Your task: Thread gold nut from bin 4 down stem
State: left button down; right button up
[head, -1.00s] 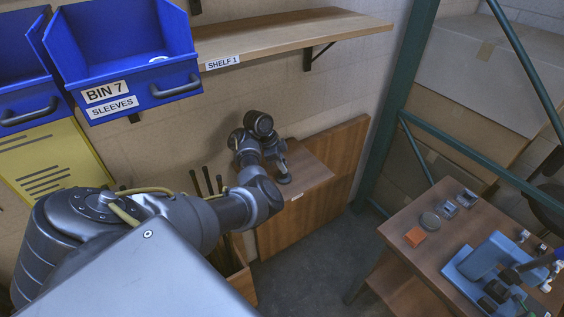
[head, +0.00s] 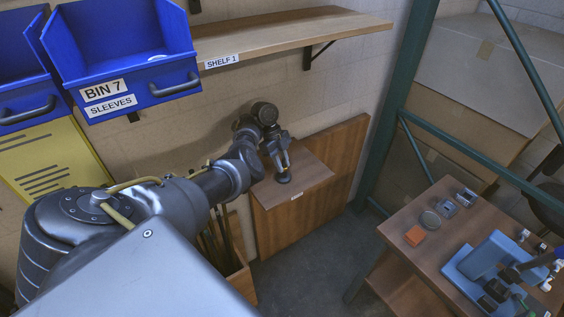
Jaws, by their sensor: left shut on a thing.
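My left gripper (head: 280,158) reaches over a small wooden bench and points down. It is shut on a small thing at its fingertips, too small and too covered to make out. A dark round base (head: 284,179) stands on the bench top right below the fingers. The stem cannot be told apart from the fingers, so I cannot tell whether the held thing is around it or beside it. No gold nut and no bin 4 can be made out. My right gripper is not in view.
Blue bin 7 (head: 150,90) and shelf 1 (head: 300,35) are above. A green rack post (head: 398,110) stands to the right. A table (head: 400,222) with a blue device (head: 490,258) is at lower right.

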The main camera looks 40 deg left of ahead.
pick_arm(q)
jog(key=m+b, duration=0.1)
jog(key=m+g+b, duration=0.1)
jog(key=m, duration=0.1)
jog(key=shift+d+f, duration=0.1)
jog(key=shift+f, duration=0.3)
jog(key=shift+m+g+b, duration=0.6)
jog(key=shift+m+b, duration=0.3)
jog(key=shift+m, duration=0.2)
jog(key=shift+r, duration=0.15)
jog(key=shift+m+b, duration=0.5)
jog(key=shift+w+m+g+y+b, duration=0.1)
jog(key=shift+m+g+y+b, duration=0.35)
jog(key=shift+m+b, duration=0.45)
jog(key=c, duration=1.6)
grip_release()
jog(key=shift+c, duration=0.2)
jog(key=o, duration=0.5)
jog(key=shift+r, duration=0.1)
